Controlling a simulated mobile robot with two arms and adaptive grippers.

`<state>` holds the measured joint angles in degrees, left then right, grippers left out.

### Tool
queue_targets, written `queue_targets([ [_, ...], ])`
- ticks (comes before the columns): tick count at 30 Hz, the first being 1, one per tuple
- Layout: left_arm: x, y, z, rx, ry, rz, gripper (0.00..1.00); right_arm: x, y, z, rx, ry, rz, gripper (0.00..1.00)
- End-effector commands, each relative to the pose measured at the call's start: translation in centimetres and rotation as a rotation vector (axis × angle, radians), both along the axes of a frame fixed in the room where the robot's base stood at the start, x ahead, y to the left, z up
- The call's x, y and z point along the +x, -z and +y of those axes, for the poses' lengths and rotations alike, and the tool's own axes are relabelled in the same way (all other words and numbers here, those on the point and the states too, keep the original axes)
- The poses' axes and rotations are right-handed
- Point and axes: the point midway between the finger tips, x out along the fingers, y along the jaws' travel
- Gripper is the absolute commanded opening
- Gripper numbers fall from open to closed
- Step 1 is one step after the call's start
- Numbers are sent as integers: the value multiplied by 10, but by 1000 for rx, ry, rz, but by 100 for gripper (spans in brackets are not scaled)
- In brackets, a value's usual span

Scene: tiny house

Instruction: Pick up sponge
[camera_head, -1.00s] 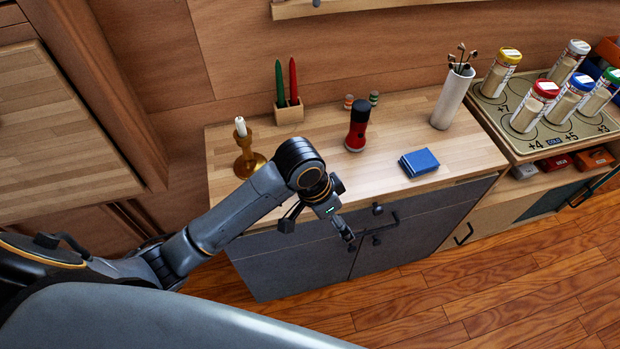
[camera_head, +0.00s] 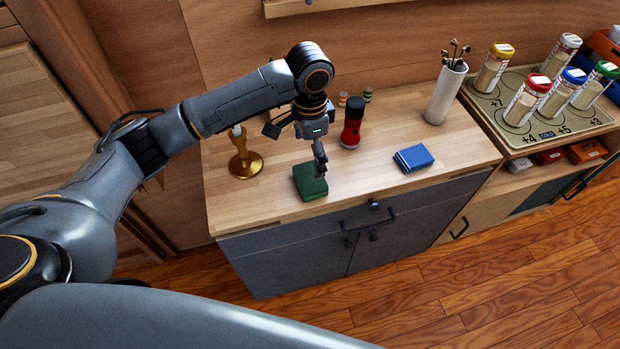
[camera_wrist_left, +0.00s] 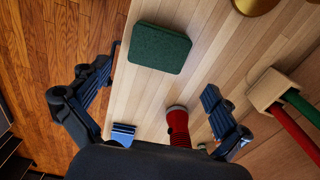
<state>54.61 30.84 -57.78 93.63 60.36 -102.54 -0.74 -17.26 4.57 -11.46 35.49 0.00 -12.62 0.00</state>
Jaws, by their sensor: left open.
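The sponge looks to be the dark green rectangular block (camera_head: 310,183) lying flat near the front edge of the wooden counter. It also shows at the top middle of the left wrist view (camera_wrist_left: 160,48). My left gripper (camera_head: 319,160) hangs just above and behind it in the head view. In the left wrist view the two fingers (camera_wrist_left: 160,72) are wide apart with nothing between them, and the sponge lies beyond them. Whether a finger touches it I cannot tell. My right gripper is not in view.
A red and black flashlight-like object (camera_head: 352,124) stands close right of the gripper. A blue block (camera_head: 413,158) lies further right, and a brass candle holder (camera_head: 245,160) stands left. A pencil block (camera_wrist_left: 273,90) is near. The counter's front right is clear.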

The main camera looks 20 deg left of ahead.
Motion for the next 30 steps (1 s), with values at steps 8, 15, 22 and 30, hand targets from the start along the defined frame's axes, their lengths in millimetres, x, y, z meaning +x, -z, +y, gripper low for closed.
queue_targets([
  [8, 0, 36, 0, 0, 1, -1, 100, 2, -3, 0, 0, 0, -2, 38],
  [15, 0, 61, -3, 0, 0, 1, 100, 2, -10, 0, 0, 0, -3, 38],
  [22, 1, 88, -4, 0, 1, -3, 100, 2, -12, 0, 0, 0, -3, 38],
  [30, 1, 90, -4, 0, 2, -4, 96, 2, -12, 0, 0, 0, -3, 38],
])
